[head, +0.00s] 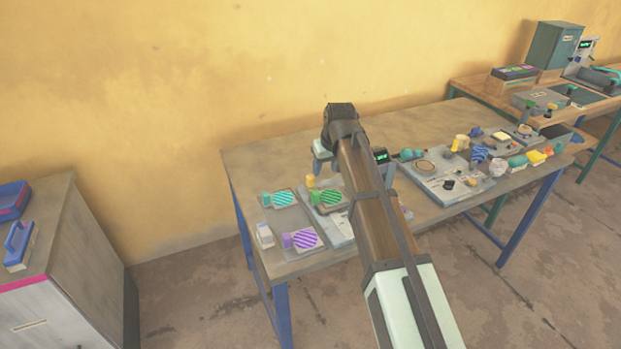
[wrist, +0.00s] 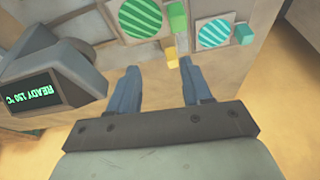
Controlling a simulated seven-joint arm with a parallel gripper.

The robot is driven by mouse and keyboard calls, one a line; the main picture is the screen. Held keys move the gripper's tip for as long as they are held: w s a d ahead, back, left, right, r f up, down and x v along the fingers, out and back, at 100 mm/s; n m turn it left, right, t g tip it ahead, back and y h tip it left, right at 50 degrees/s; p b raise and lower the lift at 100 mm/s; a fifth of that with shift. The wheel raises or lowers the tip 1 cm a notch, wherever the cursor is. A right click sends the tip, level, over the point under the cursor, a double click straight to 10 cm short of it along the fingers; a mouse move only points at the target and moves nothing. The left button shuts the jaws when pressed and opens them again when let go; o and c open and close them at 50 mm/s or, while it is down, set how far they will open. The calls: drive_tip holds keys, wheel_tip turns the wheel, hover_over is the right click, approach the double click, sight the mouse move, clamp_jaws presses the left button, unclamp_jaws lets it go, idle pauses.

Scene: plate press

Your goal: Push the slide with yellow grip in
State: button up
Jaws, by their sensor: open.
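The slide with yellow grip shows as a small yellow block (wrist: 171,58) in the wrist view, close to my right-hand fingertip. In the head view the yellow grip (head: 311,181) is at the back of the press area, just left of my arm. My gripper (wrist: 159,67) is open with its two blue fingers apart and nothing between them. The yellow grip lies just beyond the fingertips, nearer the right finger; I cannot tell if they touch. In the head view my arm hides most of the press and the fingers.
A green grip (wrist: 178,18) with a green striped plate (wrist: 140,17) and a teal grip (wrist: 245,33) with a teal striped plate (wrist: 215,33) lie beside it. A display box (wrist: 50,88) stands left in the wrist view. A purple striped plate (head: 306,238) is nearer the front edge.

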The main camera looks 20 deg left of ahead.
sight(311, 177)
drive_tip(key=w+a+r, duration=0.2)
drive_tip(key=a, duration=0.1)
drive_tip(key=shift+n+y, duration=0.3)
drive_tip(key=shift+n, duration=0.1)
drive_tip(key=x, duration=1.3)
drive_tip(key=shift+w+a, duration=0.1)
drive_tip(key=shift+a, duration=0.1)
drive_tip(key=shift+c, duration=0.5)
clamp_jaws()
